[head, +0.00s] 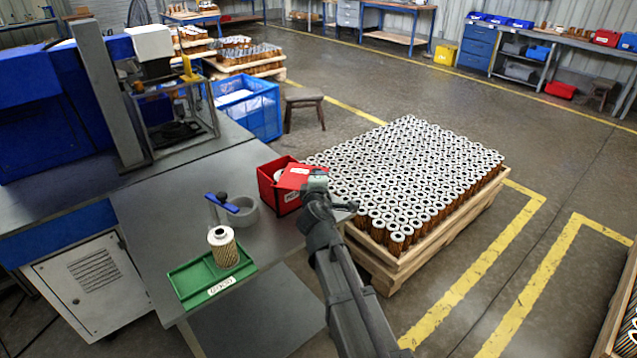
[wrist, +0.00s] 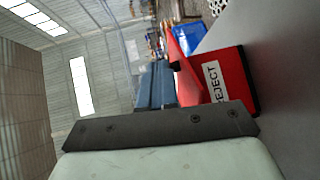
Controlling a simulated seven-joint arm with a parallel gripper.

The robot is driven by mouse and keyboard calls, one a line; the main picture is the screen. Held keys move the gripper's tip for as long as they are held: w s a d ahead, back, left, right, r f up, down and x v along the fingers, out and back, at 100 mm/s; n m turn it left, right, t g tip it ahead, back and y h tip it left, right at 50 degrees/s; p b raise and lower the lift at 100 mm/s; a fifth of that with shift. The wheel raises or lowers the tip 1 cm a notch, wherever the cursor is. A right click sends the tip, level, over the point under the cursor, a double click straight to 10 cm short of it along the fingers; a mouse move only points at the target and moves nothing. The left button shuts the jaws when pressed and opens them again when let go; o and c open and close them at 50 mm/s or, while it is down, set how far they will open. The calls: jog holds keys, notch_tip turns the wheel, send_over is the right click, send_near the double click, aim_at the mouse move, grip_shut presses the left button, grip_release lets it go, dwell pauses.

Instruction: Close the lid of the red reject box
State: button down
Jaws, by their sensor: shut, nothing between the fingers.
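The red reject box (head: 266,187) stands at the right edge of the grey table, a white label on its front. Its red lid (head: 292,180) is up at a slant, partly open, with something whitish showing inside the box. In the wrist view the box front (wrist: 236,75) reads REJECT, and the lid (wrist: 184,72) leans out from the box. My gripper (head: 316,178) is at the right side of the box, close to the lid. Its fingers (wrist: 156,82) are shut and empty. Whether they touch the lid, I cannot tell.
A green tray (head: 205,280) with one filter cartridge (head: 224,247) sits at the table's front. A grey ring-shaped fixture with a blue handle (head: 222,202) stands left of the box. A pallet of cartridges (head: 410,180) is just right of my arm.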

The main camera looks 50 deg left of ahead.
aim_at(307, 166)
jog(key=shift+x, duration=1)
jog(key=w+a, duration=0.1)
jog(key=a, duration=0.1)
jog(key=w+a, duration=0.1)
jog(key=a, duration=0.1)
jog(key=w+a, duration=0.1)
jog(key=a, duration=0.2)
jog(key=shift+r, duration=0.15)
jog(key=shift+a, duration=1.4)
jog(key=shift+d, duration=0.1)
jog(key=w+d+r, duration=0.2)
jog(key=w+d, duration=0.4)
jog(key=d, duration=0.6)
jog(key=shift+r, duration=0.2)
